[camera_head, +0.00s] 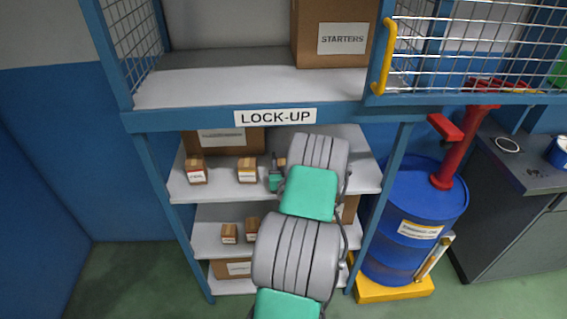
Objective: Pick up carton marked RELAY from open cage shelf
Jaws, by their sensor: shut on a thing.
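My arm reaches into the open shelf below the LOCK-UP sign, and my gripper (276,176) is at the upper of the lower shelves. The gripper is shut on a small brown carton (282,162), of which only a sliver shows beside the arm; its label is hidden. Two other small cartons stand to the left on the same shelf: one with a white and red label (197,171) and one with a pale label (247,171). Their lettering is too small to read surely, so I cannot tell which carton is marked RELAY.
A larger box (236,140) stands behind the small cartons. Two more small cartons (229,234) sit on the shelf below. A STARTERS box (330,40) is on the top shelf, beside an open mesh door (460,55). A blue drum (415,215) stands to the right.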

